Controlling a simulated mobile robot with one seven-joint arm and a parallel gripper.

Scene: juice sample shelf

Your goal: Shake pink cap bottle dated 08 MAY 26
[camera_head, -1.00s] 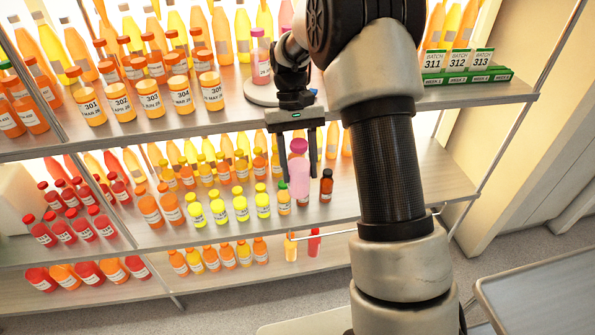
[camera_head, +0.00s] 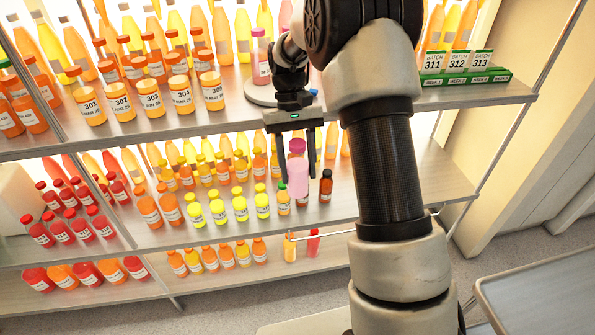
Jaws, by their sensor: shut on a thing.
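My gripper (camera_head: 297,170) points down in front of the middle shelf and is shut on a bottle with a pink cap (camera_head: 297,146) and a pale pink body (camera_head: 298,179). The bottle looks close to upright between the two black fingers. I cannot read any date on it. Another bottle with a pink cap (camera_head: 261,62) stands on the upper shelf behind my arm, on or beside a round white base (camera_head: 262,95). Its label is too small to read.
A dark brown bottle (camera_head: 326,187) stands just right of the held bottle, and a green-capped orange bottle (camera_head: 283,200) just left. Yellow bottles (camera_head: 240,205) line the middle shelf. Numbered orange jars (camera_head: 152,98) and batch signs (camera_head: 458,62) are above. The shelf (camera_head: 440,185) is bare at right.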

